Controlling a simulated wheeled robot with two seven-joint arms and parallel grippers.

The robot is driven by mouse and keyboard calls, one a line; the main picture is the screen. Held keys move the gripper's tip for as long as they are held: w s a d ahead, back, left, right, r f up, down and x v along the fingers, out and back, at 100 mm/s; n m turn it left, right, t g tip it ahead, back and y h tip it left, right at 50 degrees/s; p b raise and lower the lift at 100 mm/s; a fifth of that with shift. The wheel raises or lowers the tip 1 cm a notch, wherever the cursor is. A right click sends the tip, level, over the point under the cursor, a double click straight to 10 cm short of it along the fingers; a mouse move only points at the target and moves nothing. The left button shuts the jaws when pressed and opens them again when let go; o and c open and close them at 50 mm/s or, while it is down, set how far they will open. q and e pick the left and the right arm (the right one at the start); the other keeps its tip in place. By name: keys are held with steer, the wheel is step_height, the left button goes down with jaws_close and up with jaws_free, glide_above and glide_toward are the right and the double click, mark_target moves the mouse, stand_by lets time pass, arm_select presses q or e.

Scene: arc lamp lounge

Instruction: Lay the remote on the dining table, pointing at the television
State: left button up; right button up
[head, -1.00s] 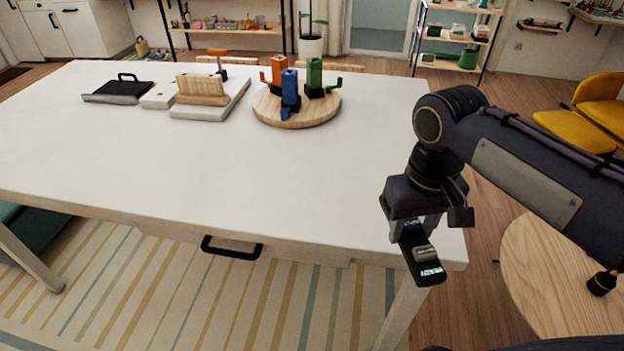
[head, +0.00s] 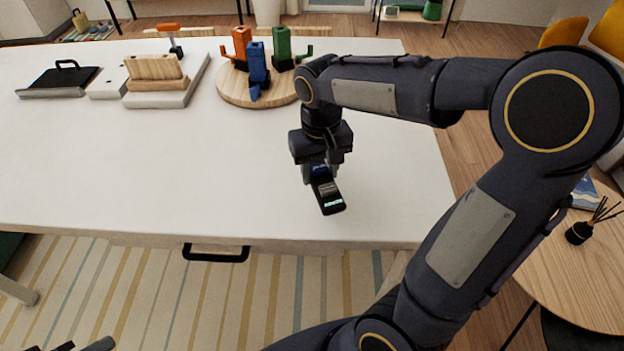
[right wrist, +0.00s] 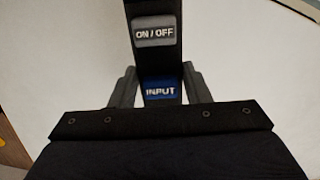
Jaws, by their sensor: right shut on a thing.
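The remote (head: 329,195) is a slim dark bar with a grey button, a blue button and a pale label at its free end. My right gripper (head: 316,175) is shut on it, over the front right part of the white dining table (head: 160,170). The remote's free end points toward the table's front edge; whether it touches the top is unclear. In the right wrist view the remote (right wrist: 155,62) stands between the fingers, with ON/OFF and INPUT readable. Dark parts at the bottom left edge may be my left gripper, mostly cut off. No television is visible.
A round wooden board (head: 235,93) with orange, blue and green objects stands farther back. A white board with a wooden holder (head: 155,75) and a black-handled tray (head: 58,80) are at the back left. The table's middle is clear. A round side table (head: 560,260) stands at right.

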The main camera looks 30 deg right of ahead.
mark_target(312, 183)
steer(key=shift+w+a+f, duration=0.15)
steer(key=shift+w+f, duration=0.3)
steer(key=shift+f, duration=0.1)
steer(key=shift+w+a+f, duration=0.15)
steer(key=shift+w+f, duration=0.25)
steer(key=shift+f, duration=0.15)
steer(key=shift+w+f, duration=0.1)
steer(key=shift+f, duration=1.5)
steer(key=shift+f, duration=0.1)
steer(key=shift+f, duration=0.15)
steer(key=o, duration=1.1)
